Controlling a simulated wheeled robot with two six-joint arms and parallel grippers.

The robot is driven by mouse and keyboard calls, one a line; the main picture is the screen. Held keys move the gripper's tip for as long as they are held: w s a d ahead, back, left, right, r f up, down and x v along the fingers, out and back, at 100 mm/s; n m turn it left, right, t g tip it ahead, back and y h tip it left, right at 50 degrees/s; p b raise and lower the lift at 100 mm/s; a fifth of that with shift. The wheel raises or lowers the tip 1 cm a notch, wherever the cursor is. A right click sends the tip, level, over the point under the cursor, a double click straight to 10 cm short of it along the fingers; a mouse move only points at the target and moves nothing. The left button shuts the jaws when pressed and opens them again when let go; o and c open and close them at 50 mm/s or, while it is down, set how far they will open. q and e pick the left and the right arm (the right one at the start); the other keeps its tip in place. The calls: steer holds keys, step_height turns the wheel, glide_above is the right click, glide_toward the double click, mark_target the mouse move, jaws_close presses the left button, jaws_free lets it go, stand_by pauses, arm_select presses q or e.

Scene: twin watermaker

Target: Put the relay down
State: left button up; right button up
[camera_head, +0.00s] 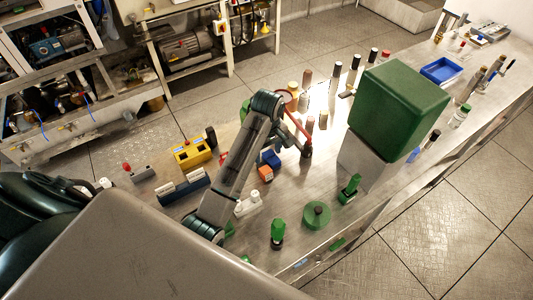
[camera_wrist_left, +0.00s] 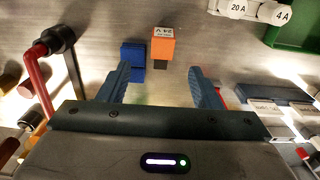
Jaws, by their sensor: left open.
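An orange block (camera_head: 265,173) labelled 24 V, which I take to be the relay, sits on the metal bench beside a blue block (camera_head: 271,158). In the left wrist view the orange block (camera_wrist_left: 161,44) has a dark lower end, and the blue block (camera_wrist_left: 133,55) is just left of it. My left gripper (camera_wrist_left: 160,84) is open, with nothing between its two blue fingers. The orange block shows just beyond the fingertips, apart from them. In the head view my left arm hides the fingertips. My right gripper is not in view.
A red bent handle (camera_wrist_left: 38,80) with a black knob is left of my fingers. White fuses (camera_wrist_left: 255,9) lie beyond, near a green tray (camera_wrist_left: 291,37). A large green box (camera_head: 398,108) stands to the right. A green disc (camera_head: 317,215) lies near the bench's front edge.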

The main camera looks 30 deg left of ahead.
mark_target(267, 171)
arm_select(q)
steer(key=f+b, duration=0.1)
steer(key=s+f+b, duration=0.1)
steer(key=shift+f+b, duration=0.3)
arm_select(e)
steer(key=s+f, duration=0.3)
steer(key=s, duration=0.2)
arm_select(q)
steer(key=f, duration=0.3)
steer(key=shift+w, duration=0.3)
steer(key=shift+s+d+f+p, duration=0.1)
steer(key=shift+f+p, duration=0.6)
steer(key=shift+p, duration=0.4)
steer(key=shift+f+p, duration=0.45)
steer(key=shift+f, duration=1.3)
steer(key=c, duration=1.2)
steer(key=shift+o, duration=0.2)
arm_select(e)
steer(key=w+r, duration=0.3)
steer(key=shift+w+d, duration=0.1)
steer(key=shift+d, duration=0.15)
arm_select(q)
steer(key=shift+r, duration=0.1)
